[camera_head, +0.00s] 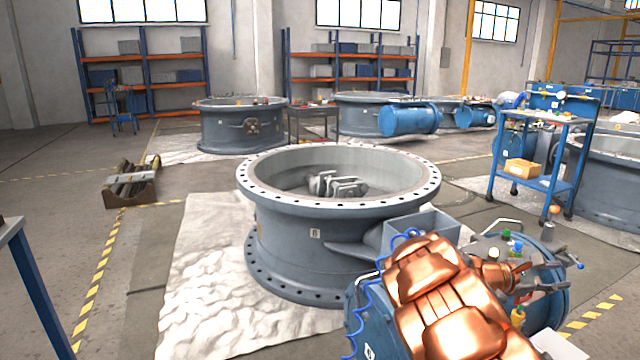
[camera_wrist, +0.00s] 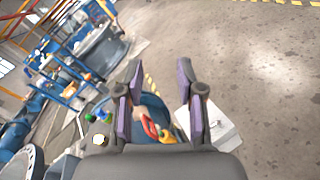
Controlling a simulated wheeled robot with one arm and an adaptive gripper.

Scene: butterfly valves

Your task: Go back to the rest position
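My gripper (camera_head: 562,278) is at the right of the head view, at the end of my copper-coloured arm, above the blue cylinder (camera_head: 362,318) beside the large valve. In the wrist view my gripper (camera_wrist: 160,88) shows two dark fingers with purple inner pads, spread apart with a clear gap. It looks empty. A red-handled item (camera_wrist: 150,127) and an orange item (camera_wrist: 167,136) show beyond and between the fingers, over a blue surface. The large grey flanged valve ring (camera_head: 310,235) lies left of my arm. My arm hides part of the blue cylinder.
A blue trolley (camera_head: 532,190) stands at the right, behind the cylinder. A white sheet (camera_head: 215,285) lies under the valve. A blue-legged table edge (camera_head: 38,290) is at the near left. Open floor lies between.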

